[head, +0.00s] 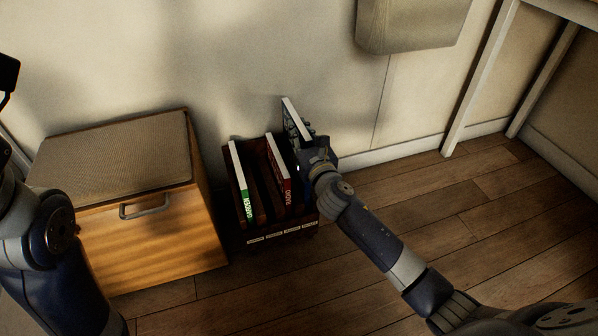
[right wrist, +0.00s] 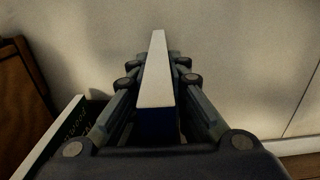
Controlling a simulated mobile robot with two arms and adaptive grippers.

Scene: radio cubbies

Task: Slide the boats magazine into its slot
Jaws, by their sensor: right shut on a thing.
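My right gripper (head: 312,150) is shut on a magazine with a white edge (head: 295,118) and a dark, bluish cover; I take it for the boats magazine, though no title is readable. In the right wrist view the magazine (right wrist: 157,85) stands between the fingers of the gripper (right wrist: 158,75). It is at the right end of the dark wooden rack (head: 262,238), its top higher than the other magazines. The gripper hides its lower part, so I cannot tell whether it is inside a slot. My left arm shows at the left, but its gripper cannot be made out.
A green-spined magazine (head: 238,175) stands in the rack's left slot and a red-spined one (head: 279,165) further right. A wooden cabinet (head: 160,235) with a padded top stands left of the rack. The wall is close behind. Floor (head: 430,215) is clear to the right.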

